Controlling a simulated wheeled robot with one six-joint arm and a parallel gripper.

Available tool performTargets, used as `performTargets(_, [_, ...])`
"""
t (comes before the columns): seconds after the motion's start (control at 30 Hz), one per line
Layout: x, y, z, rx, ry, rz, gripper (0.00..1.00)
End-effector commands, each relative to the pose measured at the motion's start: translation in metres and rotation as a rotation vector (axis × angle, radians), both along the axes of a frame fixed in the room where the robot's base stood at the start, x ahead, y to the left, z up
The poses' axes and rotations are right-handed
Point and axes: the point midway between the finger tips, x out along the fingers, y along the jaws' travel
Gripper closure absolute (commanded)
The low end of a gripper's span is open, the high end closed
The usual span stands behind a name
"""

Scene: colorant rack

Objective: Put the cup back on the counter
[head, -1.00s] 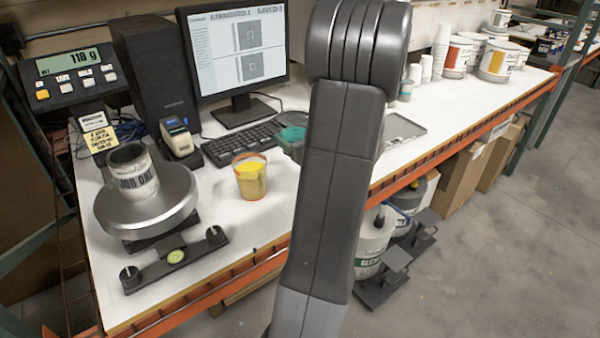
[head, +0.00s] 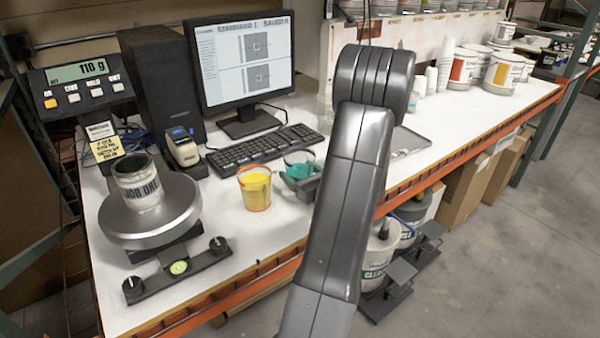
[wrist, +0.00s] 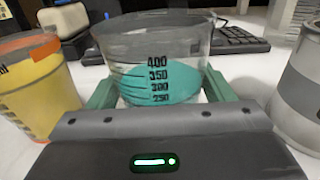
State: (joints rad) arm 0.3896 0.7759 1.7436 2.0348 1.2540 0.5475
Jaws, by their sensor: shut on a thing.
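A clear measuring cup (head: 299,164) with teal contents stands upright between the fingers of my gripper (head: 301,182), just left of my arm in the head view. In the wrist view the cup (wrist: 165,55) shows printed marks up to 400, and my gripper (wrist: 160,92) is shut on it with a green finger on each side. The cup is over the white counter (head: 225,226), in front of the keyboard. Its base is hidden by the gripper, so I cannot tell whether it touches the counter.
A yellow-filled cup (head: 255,188) stands close on the left. A grey-and-white can (wrist: 300,95) is close on the right in the wrist view. The keyboard (head: 263,148) lies behind. A scale (head: 150,215) bearing a JOB ONE can (head: 138,182) stands left. The counter's front edge is near.

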Motion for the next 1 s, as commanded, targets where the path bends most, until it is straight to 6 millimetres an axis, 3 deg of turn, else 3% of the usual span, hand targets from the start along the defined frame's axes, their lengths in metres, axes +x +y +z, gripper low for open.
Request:
performTargets(0.17, [0.0,0.0,-0.004,0.0,-0.001,0.0,0.59])
performTargets(0.2, [0.0,0.0,-0.004,0.0,0.0,0.0,0.24])
performTargets(0.3, [0.0,0.0,-0.003,0.0,0.0,0.0,0.04])
performTargets(0.7, [0.0,0.0,0.002,0.0,0.0,0.0,0.04])
performTargets(1.0, [-0.047,-0.036,-0.001,0.0,0.0,-0.005,0.04])
